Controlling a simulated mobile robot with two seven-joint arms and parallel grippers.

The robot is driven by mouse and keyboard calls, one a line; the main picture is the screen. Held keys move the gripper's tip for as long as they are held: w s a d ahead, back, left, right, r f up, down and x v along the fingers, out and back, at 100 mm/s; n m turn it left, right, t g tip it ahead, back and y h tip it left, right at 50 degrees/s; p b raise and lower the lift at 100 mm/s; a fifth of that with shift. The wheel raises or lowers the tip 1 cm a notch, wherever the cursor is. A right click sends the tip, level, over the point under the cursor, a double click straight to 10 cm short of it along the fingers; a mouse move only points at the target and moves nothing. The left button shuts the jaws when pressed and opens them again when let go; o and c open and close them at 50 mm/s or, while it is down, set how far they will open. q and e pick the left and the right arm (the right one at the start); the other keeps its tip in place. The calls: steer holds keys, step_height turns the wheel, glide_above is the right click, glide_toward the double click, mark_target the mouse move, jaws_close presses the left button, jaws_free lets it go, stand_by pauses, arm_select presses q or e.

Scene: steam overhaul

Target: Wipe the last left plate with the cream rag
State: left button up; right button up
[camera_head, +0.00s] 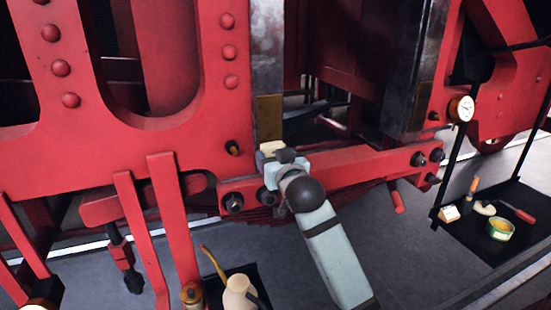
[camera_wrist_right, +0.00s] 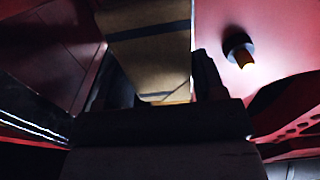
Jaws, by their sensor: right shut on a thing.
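The left plate (camera_head: 268,50) is a tall grey, smeared metal face on the red frame, with a brown section (camera_head: 269,117) at its lower end. My right gripper (camera_head: 272,160) is just below that section, shut on the cream rag (camera_head: 270,147), of which only a small pale part shows. I cannot tell whether the rag touches the plate. In the right wrist view the brown section (camera_wrist_right: 152,68) fills the upper middle beyond dark gripper parts; the rag is not clear there. Another grey plate (camera_head: 408,65) stands farther right. My left gripper is not in view.
A red crossbar (camera_head: 370,168) with dark bolts runs beside my right gripper. A dark hanging tray (camera_head: 470,228) at right holds a tin (camera_head: 499,229) and tools. A gauge (camera_head: 461,109) hangs above it. A cream can (camera_head: 238,292) stands low, near red uprights.

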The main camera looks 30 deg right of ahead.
mark_target(270, 137)
steer(key=shift+w, duration=0.15)
steer(key=shift+r, duration=0.1)
step_height(270, 137, up, 2)
steer(key=shift+p, duration=1.1)
steer(key=shift+r+p, duration=0.5)
steer(key=shift+r, duration=0.5)
steer(key=shift+f+b, duration=1.05)
steer(key=shift+f, duration=1)
